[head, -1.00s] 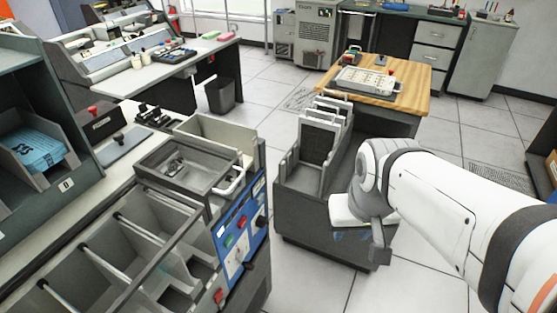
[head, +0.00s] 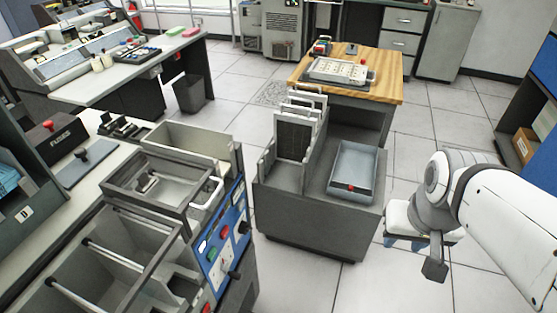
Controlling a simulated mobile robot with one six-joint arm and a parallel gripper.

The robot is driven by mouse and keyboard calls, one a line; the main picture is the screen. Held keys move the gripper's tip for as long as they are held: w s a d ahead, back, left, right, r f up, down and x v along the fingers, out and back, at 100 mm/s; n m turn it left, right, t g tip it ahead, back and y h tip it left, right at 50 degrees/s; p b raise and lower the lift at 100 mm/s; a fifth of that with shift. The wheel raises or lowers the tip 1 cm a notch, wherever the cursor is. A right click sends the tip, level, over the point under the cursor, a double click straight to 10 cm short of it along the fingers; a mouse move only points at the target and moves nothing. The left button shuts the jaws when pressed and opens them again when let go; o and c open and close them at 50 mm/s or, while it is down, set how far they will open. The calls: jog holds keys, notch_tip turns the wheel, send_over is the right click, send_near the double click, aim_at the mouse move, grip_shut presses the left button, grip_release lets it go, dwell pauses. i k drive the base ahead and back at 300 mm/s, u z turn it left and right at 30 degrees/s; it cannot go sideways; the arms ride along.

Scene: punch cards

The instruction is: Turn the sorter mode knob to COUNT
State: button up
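The sorter stands at the left front, with a blue control panel (head: 212,241) on its right side.
A grey cart (head: 310,220) with upright racks and a blue-grey tray (head: 354,172) stands between the sorter and my arm. A wooden-topped table (head: 385,87) is behind it. A waste bin (head: 188,93) stands at the back left. Tiled floor is open in front of the cart.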

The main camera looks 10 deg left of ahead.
aim_at(245, 227)
jog(key=z, duration=0.1)
jog(key=k, duration=1.15)
jog(key=u, duration=0.45)
jog(key=i, duration=1)
jog(key=u, duration=0.05)
